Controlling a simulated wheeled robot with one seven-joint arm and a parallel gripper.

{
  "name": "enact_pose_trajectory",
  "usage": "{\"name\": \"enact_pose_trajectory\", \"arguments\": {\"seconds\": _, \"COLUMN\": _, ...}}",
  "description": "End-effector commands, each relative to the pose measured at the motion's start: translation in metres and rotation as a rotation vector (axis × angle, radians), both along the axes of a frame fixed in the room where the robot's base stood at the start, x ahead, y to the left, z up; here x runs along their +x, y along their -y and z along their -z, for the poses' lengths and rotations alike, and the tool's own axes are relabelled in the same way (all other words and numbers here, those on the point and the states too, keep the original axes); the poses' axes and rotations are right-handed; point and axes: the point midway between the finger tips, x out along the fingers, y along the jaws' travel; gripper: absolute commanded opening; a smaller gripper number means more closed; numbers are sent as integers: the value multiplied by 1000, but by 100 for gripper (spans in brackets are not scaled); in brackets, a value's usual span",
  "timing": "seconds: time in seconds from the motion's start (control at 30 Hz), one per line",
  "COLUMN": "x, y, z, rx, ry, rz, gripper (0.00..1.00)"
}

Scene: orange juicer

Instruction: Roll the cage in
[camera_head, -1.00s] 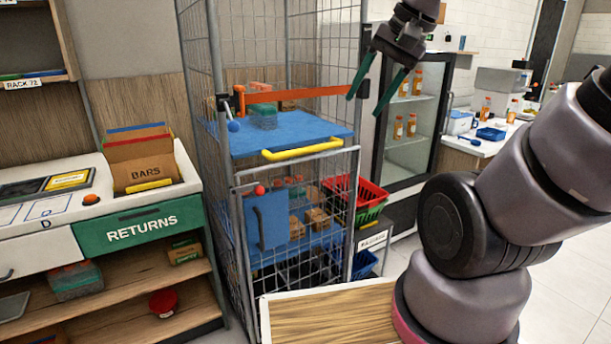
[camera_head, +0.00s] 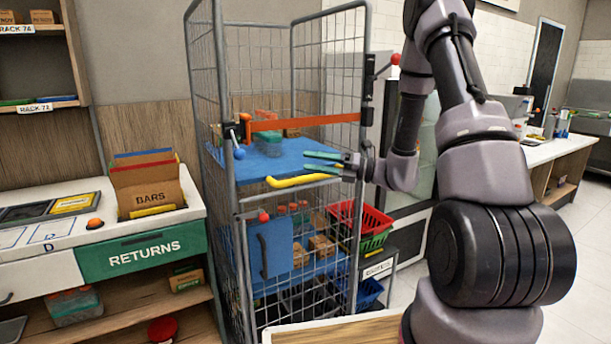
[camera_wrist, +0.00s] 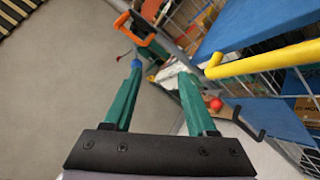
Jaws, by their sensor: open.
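The tall wire roll cage (camera_head: 369,40) stands in the middle of the head view, upright on the floor. Its upper blue shelf (camera_head: 255,166) carries a yellow handle (camera_head: 300,180) along the front edge. An orange bar (camera_head: 300,123) crosses the front above that shelf. A blue panel (camera_head: 268,245) with a dark handle hangs on the lower mesh front. My gripper (camera_head: 306,161) points left just above the yellow handle. In the wrist view its green fingers (camera_wrist: 158,68) are apart and empty, with the yellow handle (camera_wrist: 265,58) to their right, outside the jaws.
A returns counter (camera_head: 142,250) with a box marked BARS (camera_head: 150,195) stands close at the cage's left. Red and green baskets (camera_head: 362,222) stand behind its right side. A wooden-topped surface (camera_head: 330,334) is in front. Open floor (camera_head: 575,265) lies at the right.

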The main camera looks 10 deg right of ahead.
Motion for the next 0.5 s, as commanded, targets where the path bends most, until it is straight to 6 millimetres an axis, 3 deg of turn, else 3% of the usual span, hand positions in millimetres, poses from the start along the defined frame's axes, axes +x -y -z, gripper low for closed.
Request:
{"name": "enact_pose_trajectory", "arguments": {"seconds": 0.03, "x": 14, "y": 11, "z": 21, "rx": 66, "ry": -84, "rz": 65, "gripper": 57}}
{"name": "enact_pose_trajectory", "arguments": {"seconds": 0.23, "x": 50, "y": 53, "z": 80, "rx": 278, "ry": -307, "rz": 289, "gripper": 57}}
{"name": "enact_pose_trajectory", "arguments": {"seconds": 0.33, "x": 57, "y": 66, "z": 98, "rx": 334, "ry": -361, "rz": 352, "gripper": 57}}
{"name": "enact_pose_trajectory", "arguments": {"seconds": 0.5, "x": 65, "y": 68, "z": 106, "rx": 363, "ry": -387, "rz": 383, "gripper": 57}}
